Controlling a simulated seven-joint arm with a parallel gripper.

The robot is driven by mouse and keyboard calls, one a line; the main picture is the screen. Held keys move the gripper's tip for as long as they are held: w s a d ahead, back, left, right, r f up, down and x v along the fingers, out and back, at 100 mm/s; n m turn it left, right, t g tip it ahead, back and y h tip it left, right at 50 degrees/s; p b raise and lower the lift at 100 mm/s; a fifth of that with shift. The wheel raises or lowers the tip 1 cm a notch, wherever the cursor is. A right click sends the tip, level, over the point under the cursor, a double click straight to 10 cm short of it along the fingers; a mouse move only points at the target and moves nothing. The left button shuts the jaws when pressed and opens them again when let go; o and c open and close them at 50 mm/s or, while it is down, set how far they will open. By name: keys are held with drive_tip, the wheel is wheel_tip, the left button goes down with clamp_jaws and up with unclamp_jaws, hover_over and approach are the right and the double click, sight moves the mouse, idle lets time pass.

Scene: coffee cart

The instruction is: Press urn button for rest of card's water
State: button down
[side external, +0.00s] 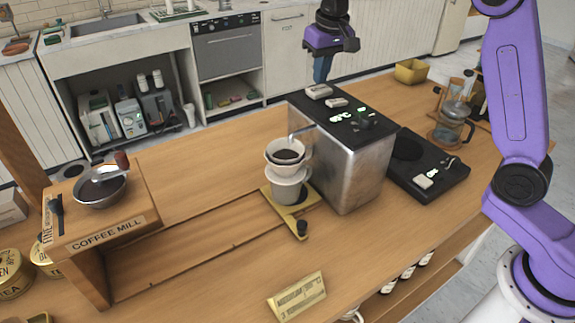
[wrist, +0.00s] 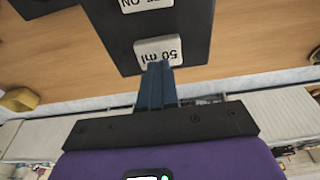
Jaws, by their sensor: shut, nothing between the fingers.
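The urn (side external: 355,165) is a metal box with a black top, green readouts and two pale buttons at its far end.
A white dripper (side external: 285,152) with dark grounds sits on a cup (side external: 288,188) under the urn's spout. A black scale (side external: 428,178) and glass pot (side external: 452,125) are to the right. The coffee mill stand (side external: 105,236) with a metal bowl is at left.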

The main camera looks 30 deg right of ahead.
drive_tip(key=shift+f, duration=0.95)
idle(0.5)
drive_tip(key=shift+r, duration=0.95)
idle(1.2)
drive_tip(key=shift+r, duration=2.5)
